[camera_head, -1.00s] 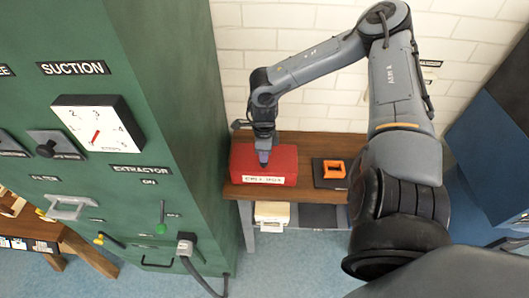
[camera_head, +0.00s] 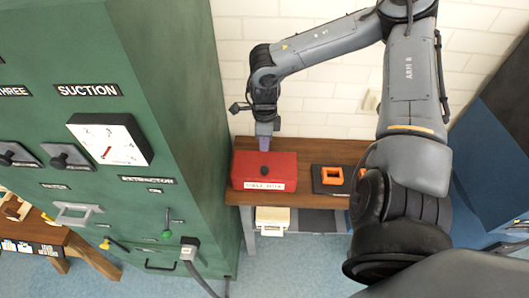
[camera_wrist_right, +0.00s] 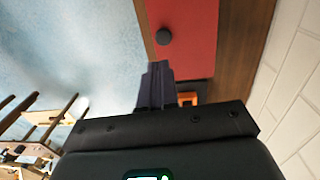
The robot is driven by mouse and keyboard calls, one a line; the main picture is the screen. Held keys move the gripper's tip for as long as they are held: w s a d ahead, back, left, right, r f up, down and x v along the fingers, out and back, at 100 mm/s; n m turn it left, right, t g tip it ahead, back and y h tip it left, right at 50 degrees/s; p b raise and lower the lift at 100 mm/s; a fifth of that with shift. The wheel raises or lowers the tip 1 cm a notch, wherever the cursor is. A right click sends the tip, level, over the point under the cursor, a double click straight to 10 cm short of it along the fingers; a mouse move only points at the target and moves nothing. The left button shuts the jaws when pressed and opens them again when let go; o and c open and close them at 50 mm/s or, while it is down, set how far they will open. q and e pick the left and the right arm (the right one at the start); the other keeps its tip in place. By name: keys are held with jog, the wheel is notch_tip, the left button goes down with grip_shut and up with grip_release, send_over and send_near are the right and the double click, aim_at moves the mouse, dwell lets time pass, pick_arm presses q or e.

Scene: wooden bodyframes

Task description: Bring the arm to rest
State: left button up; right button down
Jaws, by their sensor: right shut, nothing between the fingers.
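My right arm comes in from the right in the head view. Its gripper (camera_head: 265,149) points down just above and behind the red box (camera_head: 240,172), near the box's dark round knob. The gripper is shut and empty. In the right wrist view the shut fingers (camera_wrist_right: 158,68) show in front of the red box (camera_wrist_right: 190,40) and its dark knob. A gap between the fingers and the knob shows there. My left gripper is not in view.
The red box sits on a wooden table (camera_head: 308,150) against a white brick wall. An orange part (camera_head: 332,175) lies on a dark pad to its right. A tall green cabinet (camera_head: 180,110) stands close on the left. A blue cabinet (camera_head: 495,150) stands at the right.

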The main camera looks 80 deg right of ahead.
jog(key=s+a+f+n+g+y, duration=0.1)
jog(key=s+a+f+y, duration=0.2)
jog(key=a+f, duration=0.55)
jog(key=s+a+f+g+y, duration=0.15)
jog(key=a+f+y, duration=0.25)
jog(key=a, duration=0.9)
jog(key=w+a+m+t+y, duration=0.2)
jog(key=a+m+t, duration=0.2)
jog(key=a, duration=0.8)
jog(key=w+a+m+t+y, duration=0.2)
jog(key=a+m+t, duration=0.2)
jog(key=a, duration=0.8)
jog(key=w+d+r+m+t+h, duration=0.2)
jog(key=w+d+m+t+h, duration=0.4)
jog(key=m, duration=0.9)
jog(key=s+d+f+m+g+h, duration=0.4)
jog(key=s+d+m+g+h, duration=0.3)
jog(key=m, duration=0.7)
notch_tip(320, 180, up, 19)
jog(key=y+p, duration=0.1)
jog(key=p, duration=1.7)
jog(key=shift+d+f+g, duration=0.2)
jog(key=shift+d+g, duration=0.1)
jog(key=shift+g, duration=0.05)
